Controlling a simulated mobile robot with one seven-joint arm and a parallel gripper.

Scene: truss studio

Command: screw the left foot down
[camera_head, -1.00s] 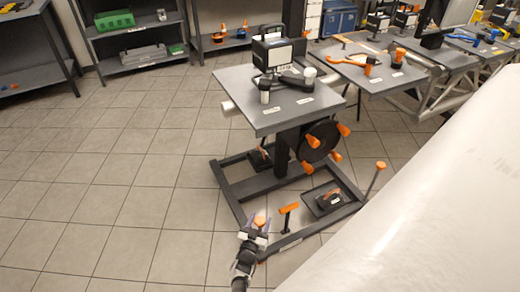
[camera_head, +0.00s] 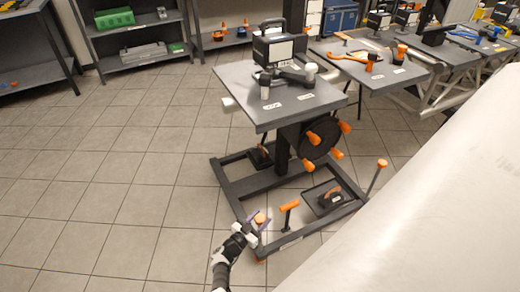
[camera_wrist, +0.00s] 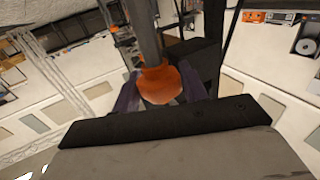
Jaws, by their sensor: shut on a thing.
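The left foot's orange knob (camera_head: 259,217) sits at the front left corner of the dark base frame (camera_head: 232,194) of a wheeled-handle stand. My gripper (camera_head: 255,224) reaches it from the lower left, with purple fingers on both sides of it. In the wrist view, the knob (camera_wrist: 160,84) lies between the two fingers (camera_wrist: 160,92), and a grey rod (camera_wrist: 147,32) runs from it. The gripper is shut on the knob. The foot's lower end and its contact with the floor are hard to make out.
Another orange-topped rod (camera_head: 381,164) rises at the frame's right corner. The stand's tabletop (camera_head: 240,86) overhangs above. A large pale surface (camera_head: 440,190) fills the right. The tiled floor at left is clear.

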